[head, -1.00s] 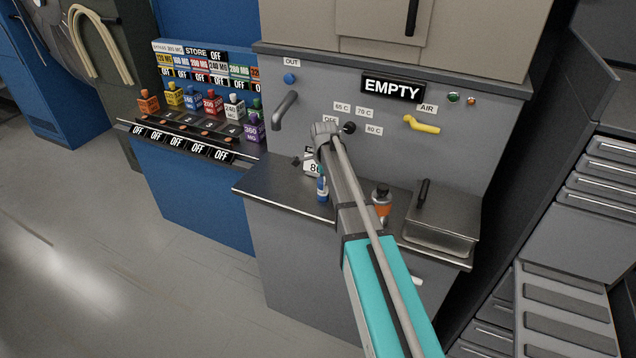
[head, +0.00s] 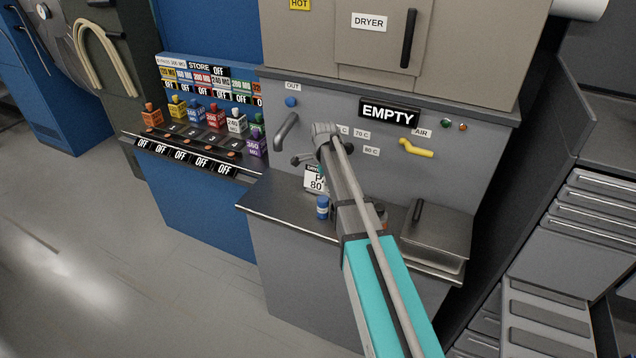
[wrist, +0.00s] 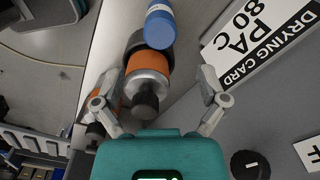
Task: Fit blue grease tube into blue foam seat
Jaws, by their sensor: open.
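The blue grease tube (head: 322,208) stands on the steel ledge below the dryer panel, in front of a white drying card. In the wrist view the blue tube (wrist: 160,28) is at the top centre, just past an orange bottle with a dark cap (wrist: 147,82). My gripper (wrist: 156,84) is open, its two fingers spread to either side of the bottle in the picture; I cannot tell its depth. In the head view my gripper (head: 303,159) is above the ledge, near the panel, partly hidden by my arm. I cannot make out a blue foam seat.
The drying card (wrist: 258,35) stands behind the tube. A lidded steel box (head: 436,233) stands on the ledge at right. The panel has a yellow air handle (head: 417,148) and an outlet pipe (head: 286,130). The ledge's left part is clear.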

